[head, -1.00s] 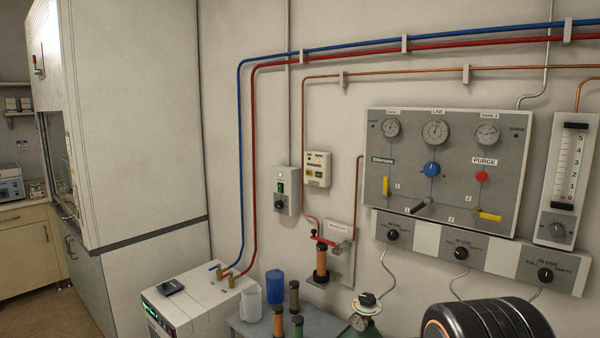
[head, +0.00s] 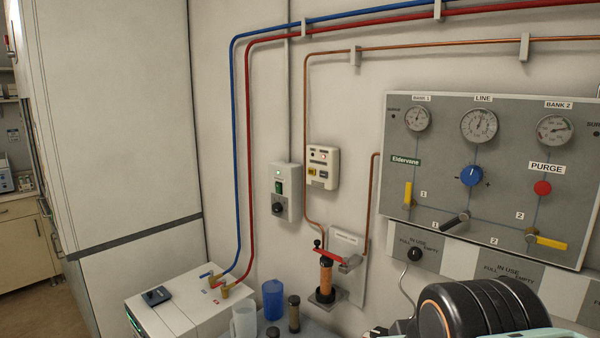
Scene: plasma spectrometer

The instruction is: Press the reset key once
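A small cream wall box (head: 322,167) is on the wall right of the grey switch box. My gripper is not in view. A black rounded part of my arm with an orange ring shows at the lower right, well below and right of the cream box.
Below are an orange cartridge (head: 326,275), a blue cup (head: 273,299) and a white machine (head: 177,312). A gauge panel (head: 500,200) is at right.

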